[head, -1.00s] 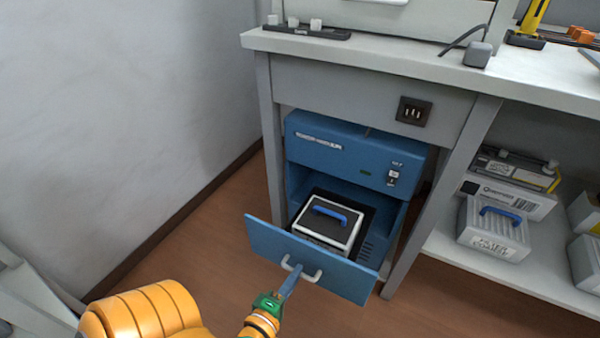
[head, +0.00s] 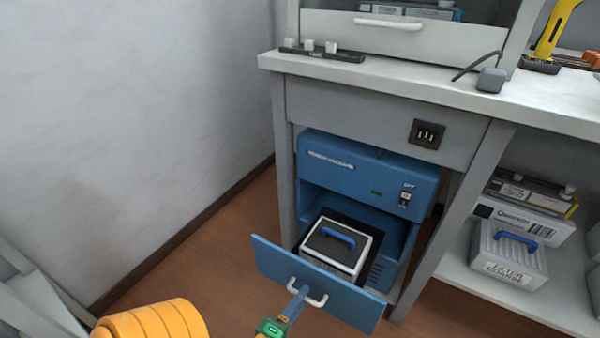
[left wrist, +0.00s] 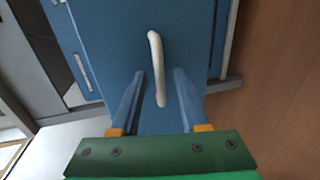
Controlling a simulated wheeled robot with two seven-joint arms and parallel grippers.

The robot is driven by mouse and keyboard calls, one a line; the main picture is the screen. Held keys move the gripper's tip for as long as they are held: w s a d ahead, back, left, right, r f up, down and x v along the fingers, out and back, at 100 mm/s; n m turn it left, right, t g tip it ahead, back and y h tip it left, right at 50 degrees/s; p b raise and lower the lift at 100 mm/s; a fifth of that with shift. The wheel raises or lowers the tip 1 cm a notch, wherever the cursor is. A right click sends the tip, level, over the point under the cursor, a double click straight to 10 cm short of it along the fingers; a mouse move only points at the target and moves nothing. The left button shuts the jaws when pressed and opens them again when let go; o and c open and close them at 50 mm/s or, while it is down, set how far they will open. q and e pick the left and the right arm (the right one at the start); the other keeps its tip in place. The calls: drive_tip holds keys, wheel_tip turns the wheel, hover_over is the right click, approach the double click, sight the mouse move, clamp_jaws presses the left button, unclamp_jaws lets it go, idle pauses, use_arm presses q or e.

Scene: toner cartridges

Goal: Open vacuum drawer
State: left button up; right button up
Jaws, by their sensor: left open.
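The blue vacuum unit (head: 335,165) stands under the bench, and its drawer (head: 345,303) is pulled out. A filter box with a blue handle (head: 338,240) sits in the drawer. The drawer front has a white bar handle (head: 318,300), which also shows in the left wrist view (left wrist: 155,50). My left gripper (head: 300,291) is at the handle. In the left wrist view its fingers are open, one on each side of the handle's near end, with gaps visible. My right gripper is out of view.
The bench leg (head: 283,170) stands left of the unit, and another leg stands right. A lower shelf (head: 500,290) at the right holds a grey filter box (head: 508,255) and cartons. Open floor lies to the left, up to the wall.

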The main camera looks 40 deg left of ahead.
use_arm(q)
drive_tip(key=p+v, duration=0.1)
drive_tip(key=v, duration=0.6)
